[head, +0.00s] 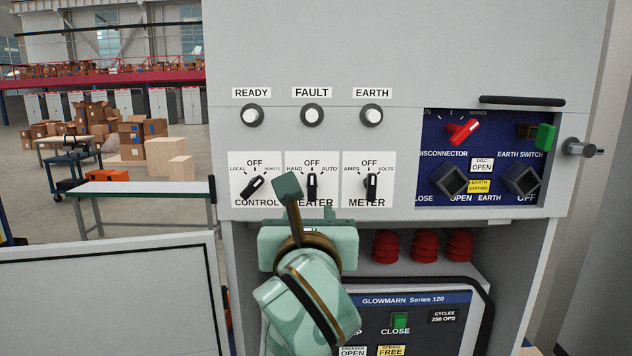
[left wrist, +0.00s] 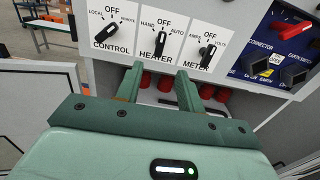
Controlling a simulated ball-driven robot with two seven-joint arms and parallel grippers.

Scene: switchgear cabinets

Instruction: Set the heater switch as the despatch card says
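The heater switch (head: 312,186) is a black knob on a white plate marked HAND, OFF and AUTO, in the middle of three switches. Its handle stands about upright, in line with OFF. It also shows in the left wrist view (left wrist: 160,43). My left gripper (head: 290,195) is in front of the panel, just below and left of the heater knob in the head view, partly covering the HEATER label. In the left wrist view its two fingers (left wrist: 158,82) are apart with nothing between them, below the heater plate. No despatch card shows. My right gripper is out of view.
The control switch (head: 253,187) and meter switch (head: 371,186) flank the heater switch closely. A blue panel (head: 490,195) with disconnector and earth switch is to the right. Red insulators (head: 424,246) and a breaker front (head: 420,325) sit below. An open door (head: 110,300) stands left.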

